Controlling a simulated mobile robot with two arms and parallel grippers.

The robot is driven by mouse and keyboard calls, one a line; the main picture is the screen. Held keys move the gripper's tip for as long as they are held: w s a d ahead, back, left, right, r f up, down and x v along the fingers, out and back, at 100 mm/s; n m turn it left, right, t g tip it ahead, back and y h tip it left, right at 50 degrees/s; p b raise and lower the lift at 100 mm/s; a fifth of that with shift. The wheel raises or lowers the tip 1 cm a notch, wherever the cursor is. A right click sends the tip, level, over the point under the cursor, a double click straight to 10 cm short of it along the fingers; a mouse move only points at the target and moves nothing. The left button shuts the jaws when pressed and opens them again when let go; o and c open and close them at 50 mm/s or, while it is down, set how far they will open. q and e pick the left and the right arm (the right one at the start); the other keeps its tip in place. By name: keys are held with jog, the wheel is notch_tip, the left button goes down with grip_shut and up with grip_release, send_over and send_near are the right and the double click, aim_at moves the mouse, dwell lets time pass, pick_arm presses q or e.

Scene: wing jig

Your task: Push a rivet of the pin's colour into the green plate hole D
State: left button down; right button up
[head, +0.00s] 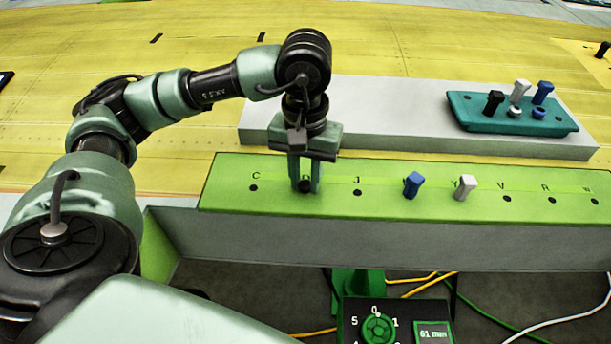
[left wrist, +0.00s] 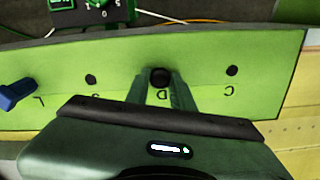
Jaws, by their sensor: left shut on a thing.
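The green plate (head: 330,213) has a row of lettered holes, with hole C (head: 253,188) to the left and hole J (head: 357,192) to the right of my left gripper. My left gripper (head: 305,186) points down over the letter D and is shut on a black rivet (left wrist: 161,77). Only the dark round end of the rivet shows between the fingertips, at hole D. The hole itself is covered, and I cannot tell how deep the rivet sits. A blue rivet (head: 413,184) and a white rivet (head: 466,187) stand upright in the plate further right. My right gripper is not in view.
A teal rack (head: 470,122) with black (head: 494,102), white (head: 519,91) and blue (head: 542,92) rivets stands on a grey block (head: 400,120) behind the plate. A dial box (head: 380,325) with a "61 mm" display is below the plate's front. The plate's right-hand holes are open.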

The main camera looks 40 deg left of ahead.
pick_arm(q)
jog(key=c, duration=1.1)
grip_release()
notch_tip(320, 180, up, 7)
jog(key=shift+f+b, duration=0.15)
jog(key=shift+b, duration=0.35)
jog(key=shift+r, duration=0.55)
notch_tip(320, 180, up, 7)
jog(key=p, duration=0.6)
